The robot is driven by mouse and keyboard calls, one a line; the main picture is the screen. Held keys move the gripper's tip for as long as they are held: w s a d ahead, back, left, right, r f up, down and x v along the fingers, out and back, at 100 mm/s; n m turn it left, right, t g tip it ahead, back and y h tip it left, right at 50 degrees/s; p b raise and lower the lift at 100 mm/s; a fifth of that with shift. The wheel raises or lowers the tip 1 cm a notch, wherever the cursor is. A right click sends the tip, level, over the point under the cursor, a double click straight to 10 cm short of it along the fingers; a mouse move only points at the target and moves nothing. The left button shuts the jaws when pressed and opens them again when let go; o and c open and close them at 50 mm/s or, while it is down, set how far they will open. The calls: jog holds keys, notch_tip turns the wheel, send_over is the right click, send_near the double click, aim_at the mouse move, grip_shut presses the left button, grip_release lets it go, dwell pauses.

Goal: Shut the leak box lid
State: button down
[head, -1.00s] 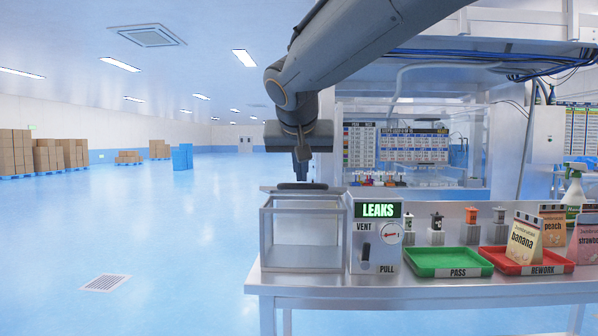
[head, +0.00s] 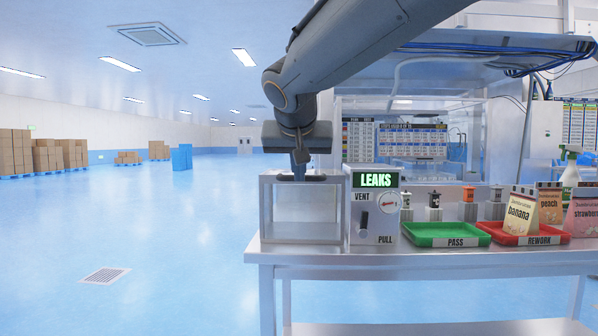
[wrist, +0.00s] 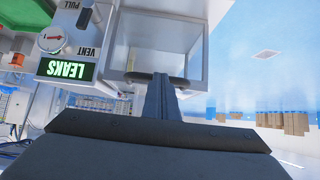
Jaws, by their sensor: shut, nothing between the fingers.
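The leak box is a clear, grey-framed chamber (head: 300,215) at the table's left end, joined to the LEAKS control panel (head: 375,215). Its lid (head: 272,177) looks level across the top in the head view, seen nearly edge-on; I cannot tell whether it is fully seated. A dark handle (head: 314,178) is on the lid and also shows in the wrist view (wrist: 140,76). My gripper (head: 299,174) points down, shut and empty, with its fingertips at the handle, apparently touching it. The fingers (wrist: 158,90) cover the handle's middle in the wrist view. The chamber looks empty.
A green PASS tray (head: 446,243) and a red REWORK tray (head: 525,240) are to the right. Snack pouches, including banana (head: 520,212), stand at the red tray. A spray bottle (head: 571,175) is behind. Open floor lies left of the table.

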jog(key=shift+d+f, duration=0.15)
jog(key=shift+f, duration=1)
notch_tip(320, 180, up, 5)
jog(key=p, duration=0.3)
jog(key=s+f+b, duration=0.2)
jog(key=s+f, duration=0.2)
jog(key=s, duration=0.5)
jog(key=s+d+f+n+g+y, duration=0.15)
jog(key=s+d+f+g, duration=0.35)
jog(key=s+f, duration=0.8)
jog(key=s+d+f+n+g+h, duration=0.15)
jog(key=s+d+f+g, duration=0.3)
jog(key=s+f, duration=0.95)
jog(key=w+d+r+m+p, duration=0.2)
jog(key=d+r+p, duration=0.6)
jog(key=p, duration=1.1)
jog(key=shift+d+r+g, duration=0.3)
jog(key=shift+d+g, duration=0.15)
jog(key=shift+d, duration=0.05)
